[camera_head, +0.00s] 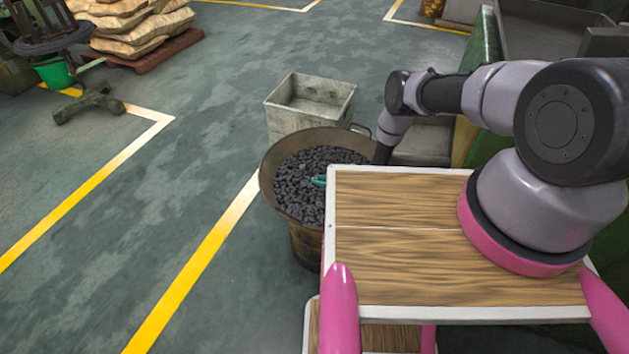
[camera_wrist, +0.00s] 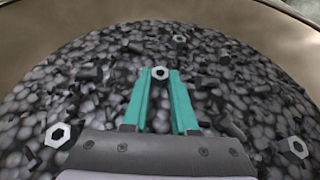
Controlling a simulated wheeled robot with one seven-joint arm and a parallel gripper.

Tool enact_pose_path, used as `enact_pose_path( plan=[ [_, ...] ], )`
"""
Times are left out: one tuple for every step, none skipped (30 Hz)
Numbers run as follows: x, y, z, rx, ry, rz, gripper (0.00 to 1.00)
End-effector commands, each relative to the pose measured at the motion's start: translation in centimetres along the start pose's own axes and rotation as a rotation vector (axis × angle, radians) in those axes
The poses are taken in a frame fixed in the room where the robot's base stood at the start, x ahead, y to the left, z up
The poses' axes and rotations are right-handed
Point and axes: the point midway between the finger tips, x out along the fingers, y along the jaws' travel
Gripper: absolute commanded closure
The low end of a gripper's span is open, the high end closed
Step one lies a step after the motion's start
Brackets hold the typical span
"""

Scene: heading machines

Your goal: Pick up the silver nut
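In the wrist view, a silver hex nut (camera_wrist: 160,72) lies flat between the tips of my gripper's two teal fingers (camera_wrist: 161,76). The finger gap is about as wide as the nut, and both fingertips appear to touch its sides. Dark lumps lie close behind and below it; I cannot tell if it is clear of them. In the head view, only a bit of teal finger (camera_head: 319,181) shows over the dark heap in the round bin (camera_head: 309,240). The nut cannot be made out there.
More silver nuts lie on the heap: one left (camera_wrist: 57,134), one right (camera_wrist: 293,147), one farther back (camera_wrist: 178,38). The bin's wall curves around the heap. A grey square container (camera_head: 310,118) stands behind the bin. The floor to the left is open.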

Motion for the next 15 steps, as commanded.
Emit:
enact_pose_path(
  plan=[
    [-0.01,-0.01,0.00,0.000,0.000,0.000,0.99],
    [-0.01,-0.01,0.00,0.000,0.000,0.000,1.00],
    [-0.01,-0.01,0.00,0.000,0.000,0.000,1.00],
    [-0.01,-0.02,0.01,0.000,0.000,0.000,1.00],
    [-0.01,-0.01,0.01,0.000,0.000,0.000,1.00],
    [-0.01,-0.01,0.01,0.000,0.000,0.000,1.00],
    [-0.01,-0.01,0.01,0.000,0.000,0.000,1.00],
    [-0.02,-0.01,0.01,0.000,0.000,0.000,1.00],
    [-0.02,-0.01,0.02,0.000,0.000,0.000,1.00],
    [-0.03,-0.02,0.04,0.000,0.000,0.000,1.00],
    [-0.04,-0.03,0.09,0.000,0.000,0.000,1.00],
    [-0.08,-0.04,0.22,0.000,0.000,0.000,1.00],
    [-0.13,-0.05,0.35,0.000,0.000,0.000,1.00],
    [-0.20,-0.06,0.52,0.000,0.000,-0.001,1.00],
    [-0.30,-0.08,0.82,0.000,0.000,-0.001,1.00]
  ],
)
